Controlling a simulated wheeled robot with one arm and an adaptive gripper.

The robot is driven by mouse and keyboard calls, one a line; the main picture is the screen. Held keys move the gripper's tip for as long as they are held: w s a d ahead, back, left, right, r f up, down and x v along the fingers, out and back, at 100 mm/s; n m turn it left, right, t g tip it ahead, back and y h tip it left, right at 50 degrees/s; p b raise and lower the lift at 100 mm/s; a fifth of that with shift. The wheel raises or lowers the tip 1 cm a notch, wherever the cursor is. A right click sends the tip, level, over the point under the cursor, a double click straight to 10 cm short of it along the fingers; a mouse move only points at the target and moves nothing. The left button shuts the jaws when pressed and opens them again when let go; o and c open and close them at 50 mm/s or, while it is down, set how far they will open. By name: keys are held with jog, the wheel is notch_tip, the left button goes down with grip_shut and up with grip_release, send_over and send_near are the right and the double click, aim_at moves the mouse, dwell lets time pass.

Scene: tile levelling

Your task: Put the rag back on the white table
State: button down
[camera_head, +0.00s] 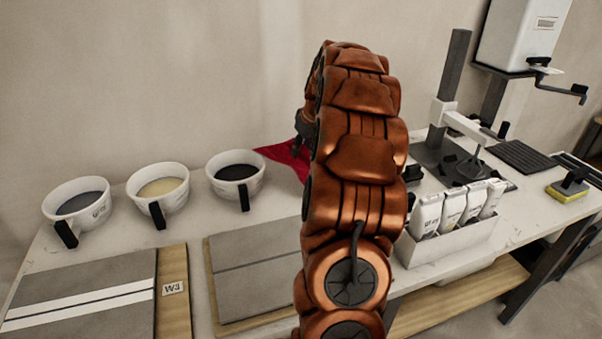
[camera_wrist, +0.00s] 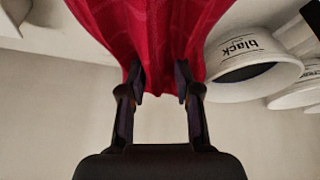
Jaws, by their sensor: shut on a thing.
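The red rag (camera_head: 287,157) shows in the head view behind my copper-coloured arm, at the back of the white table (camera_head: 290,198). In the wrist view the rag (camera_wrist: 150,30) fills the top middle, and its lower edge is bunched between the fingers of my gripper (camera_wrist: 162,85). My gripper is shut on the rag. In the head view the gripper (camera_head: 303,135) is mostly hidden by my arm. I cannot tell whether the rag touches the table top.
Several white buckets stand left of the rag, the nearest with a black filling (camera_head: 236,174). Tile boards (camera_head: 250,262) lie in front. Right of my arm are a box of bags (camera_head: 450,240), a mixer stand (camera_head: 455,110) and a yellow sponge float (camera_head: 570,190).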

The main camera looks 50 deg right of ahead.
notch_tip(320, 180, down, 7)
jog(key=shift+f, duration=0.15)
dwell(0.4)
jog(key=c, duration=0.8)
grip_release()
jog(key=shift+f, duration=0.1)
